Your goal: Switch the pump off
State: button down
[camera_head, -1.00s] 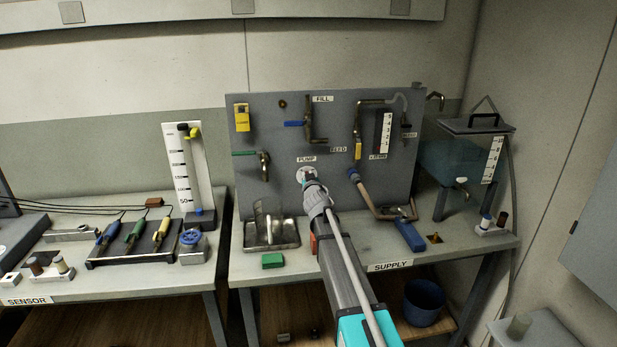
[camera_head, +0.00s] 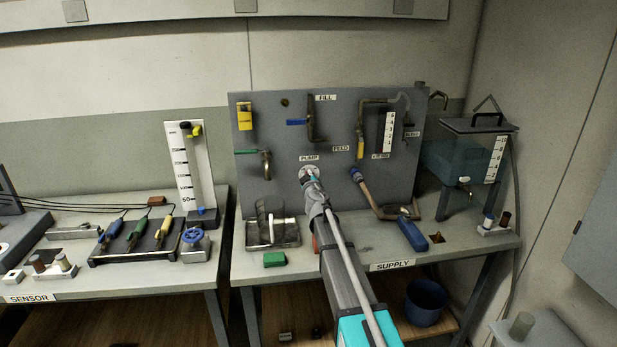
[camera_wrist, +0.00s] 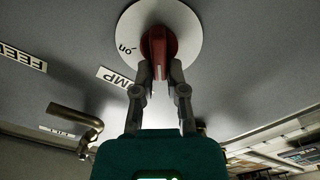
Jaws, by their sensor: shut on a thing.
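The pump switch is a red knob (camera_wrist: 158,42) on a round white dial (camera_wrist: 190,27), shown in the wrist view, with "on" printed at the dial's left. My gripper (camera_wrist: 159,70) is shut on the red knob, one finger on each side. In the head view the dial (camera_head: 308,172) sits on the grey panel below the PUMP label (camera_head: 309,158). There my gripper (camera_head: 313,184) reaches it from below and hides the knob. Any other marking on the dial is hidden or out of view.
The grey panel (camera_head: 225,110) also carries a yellow-handled valve (camera_head: 360,147), a blue-handled fill valve (camera_head: 297,122) and a green-handled valve (camera_head: 246,152). A metal tray (camera_head: 287,240) stands left.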

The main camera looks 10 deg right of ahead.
jog(key=shift+a+n, duration=0.1)
jog(key=shift+n, duration=0.5)
jog(key=c, duration=0.7)
grip_release()
jog(key=s, duration=1.2)
jog(key=shift+f, duration=0.1)
